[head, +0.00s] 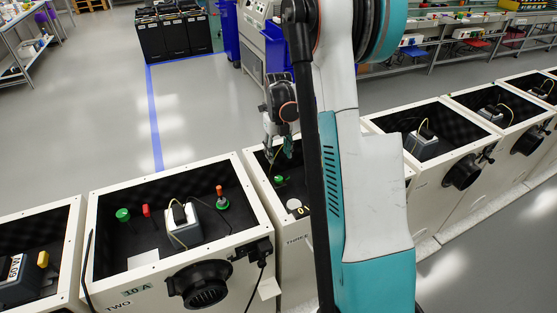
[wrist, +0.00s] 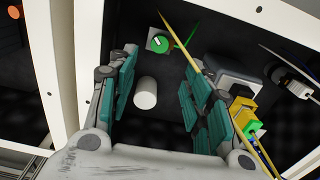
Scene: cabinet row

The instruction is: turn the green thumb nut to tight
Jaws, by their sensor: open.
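In the wrist view a round green knob (wrist: 158,42) with a white mark sits on a small pale plate inside a dark-lined cabinet; it looks like the green thumb nut. A thin green piece (wrist: 190,42) slants beside it. In the head view a green part (head: 278,180) shows low inside the cabinet marked THREE, partly hidden by my arm. My gripper (wrist: 160,72) is open and empty, its teal-padded fingers apart, with the knob beyond the gap between them. In the head view my gripper (head: 283,150) hangs over that cabinet.
A white cylinder (wrist: 146,92) stands between the fingers in the wrist view. A yellow rod (wrist: 180,42) crosses near the right finger, beside a grey box (wrist: 232,84) and a yellow block (wrist: 241,112). White cabinet walls (wrist: 88,55) close in on the left.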

